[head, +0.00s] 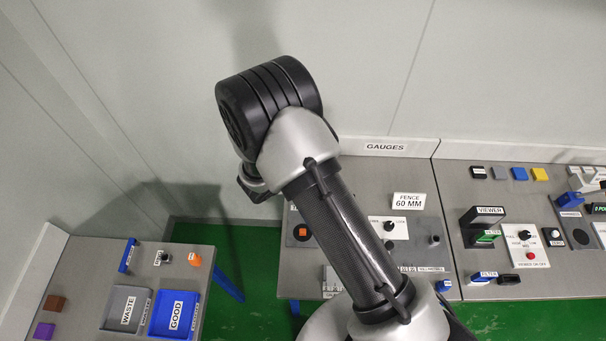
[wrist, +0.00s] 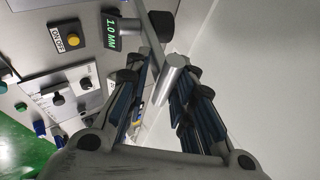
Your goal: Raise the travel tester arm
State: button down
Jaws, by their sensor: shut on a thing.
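In the wrist view my gripper (wrist: 160,76) has its two fingers on either side of a grey metal rod with a round end, which appears to be the travel tester arm (wrist: 173,73). The fingers are shut on it near its round end. The rod runs on towards the top of the picture, beside a display reading 1.0 MM (wrist: 125,35). In the head view my own arm covers the gripper and the tester arm, so neither can be made out there.
An ON/OFF plate with a yellow button (wrist: 73,40) lies left of the display. In the head view the gauges bench (head: 445,262) stands behind my arm. A bench with a WASTE tray (head: 105,313) and blue GOOD tray (head: 153,320) is at lower left. A pale wall is close.

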jog(key=shift+w+r, duration=0.1)
jog(key=shift+w, duration=0.05)
jog(key=c, duration=1.8)
grip_release()
jog(key=shift+o, duration=1)
jog(key=shift+w, duration=0.15)
jog(key=shift+s, duration=0.2)
jog(key=v, duration=1.1)
jog(key=shift+s+a+r, duration=0.2)
jog(key=shift+a+r, duration=0.05)
jog(key=shift+r, duration=0.05)
